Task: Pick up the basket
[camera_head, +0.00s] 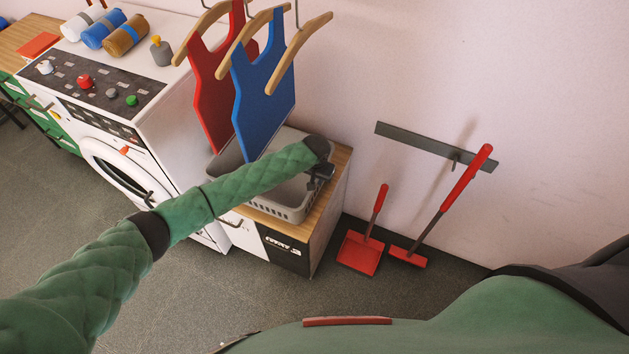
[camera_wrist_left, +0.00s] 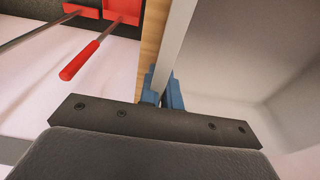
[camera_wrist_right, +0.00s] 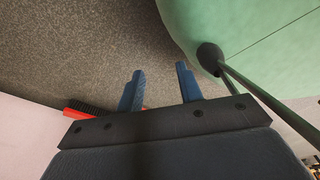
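The grey basket (camera_head: 291,208) stands on a wood-topped cabinet beside the washing machine. My left arm reaches across it, and the left gripper (camera_head: 321,174) is at its right rim. In the left wrist view, the blue fingers of the left gripper (camera_wrist_left: 163,92) sit close on both sides of the basket's thin grey rim (camera_wrist_left: 178,38) and appear shut on it. My forearm and a hanging blue top hide part of the basket. In the right wrist view, my right gripper (camera_wrist_right: 160,85) is open and empty above the floor. It does not show in the head view.
A blue top (camera_head: 262,95) and a red top (camera_head: 210,90) hang over the basket. The white washing machine (camera_head: 165,110) stands to the left. A red dustpan (camera_head: 361,252) and a red brush (camera_head: 408,256) are right of the cabinet (camera_head: 328,225). Floor in front is clear.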

